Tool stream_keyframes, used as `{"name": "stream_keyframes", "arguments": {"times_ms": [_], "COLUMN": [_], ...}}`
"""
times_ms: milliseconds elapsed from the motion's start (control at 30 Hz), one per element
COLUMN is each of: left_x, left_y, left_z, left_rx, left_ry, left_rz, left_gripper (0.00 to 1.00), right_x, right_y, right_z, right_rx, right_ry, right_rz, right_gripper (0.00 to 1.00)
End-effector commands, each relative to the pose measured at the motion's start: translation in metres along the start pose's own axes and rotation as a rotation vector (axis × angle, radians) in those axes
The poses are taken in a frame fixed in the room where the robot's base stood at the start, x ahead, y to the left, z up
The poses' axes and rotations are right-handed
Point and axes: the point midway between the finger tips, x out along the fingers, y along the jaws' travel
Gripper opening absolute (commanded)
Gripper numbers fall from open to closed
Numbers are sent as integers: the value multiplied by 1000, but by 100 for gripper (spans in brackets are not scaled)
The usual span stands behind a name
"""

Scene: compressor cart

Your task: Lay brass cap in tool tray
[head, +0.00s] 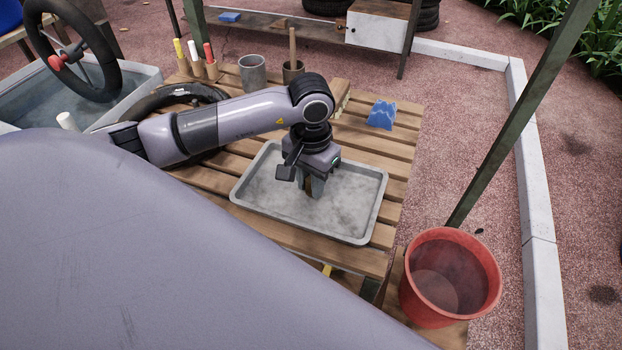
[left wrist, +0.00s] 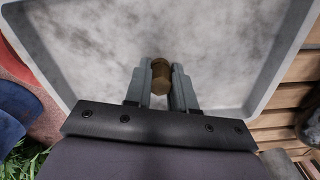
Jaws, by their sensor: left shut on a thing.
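The tool tray (head: 352,220) is a grey metal tray on the slatted wooden table, and its pale floor (left wrist: 90,60) fills most of the left wrist view. My left gripper (head: 313,188) points down over the middle of the tray. In the left wrist view the left gripper (left wrist: 160,88) is shut on the brass cap (left wrist: 160,77), a small brown-gold cylinder between the fingertips. In the head view the cap is hidden by the fingers. I cannot tell whether the cap touches the tray floor. My right gripper is not in view.
A grey cup (head: 252,74), a cup with a wooden handle (head: 292,70) and several colored markers stand at the back. A red bucket (head: 450,277) is at the right. A black tire (head: 170,98) lies left.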

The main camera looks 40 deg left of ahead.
Motion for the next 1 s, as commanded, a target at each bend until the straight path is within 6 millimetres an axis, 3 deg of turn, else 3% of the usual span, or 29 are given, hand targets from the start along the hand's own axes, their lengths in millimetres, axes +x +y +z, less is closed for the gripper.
{"name": "stream_keyframes", "arguments": {"times_ms": [233, 267, 300, 333, 767, 1000], "left_x": [5, 3, 3, 3, -6, -54], "left_y": [0, 0, 0, 0, 0, 0], "left_z": [0, 0, 0, 0, -1, -1], "left_rx": [0, 0, 0, 0, 0, 1], "left_ry": [0, -1, -1, -1, 2, 7], "left_rz": [0, 0, 0, 0, 0, -1], "left_gripper": [0, 34, 47, 50, 50, 50], "right_x": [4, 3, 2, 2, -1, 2], "right_y": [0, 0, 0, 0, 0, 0], "right_z": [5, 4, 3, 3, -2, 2], "right_rx": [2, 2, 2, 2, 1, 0], "right_ry": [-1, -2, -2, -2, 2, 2], "right_rz": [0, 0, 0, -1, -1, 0], "right_gripper": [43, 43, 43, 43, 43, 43]}}
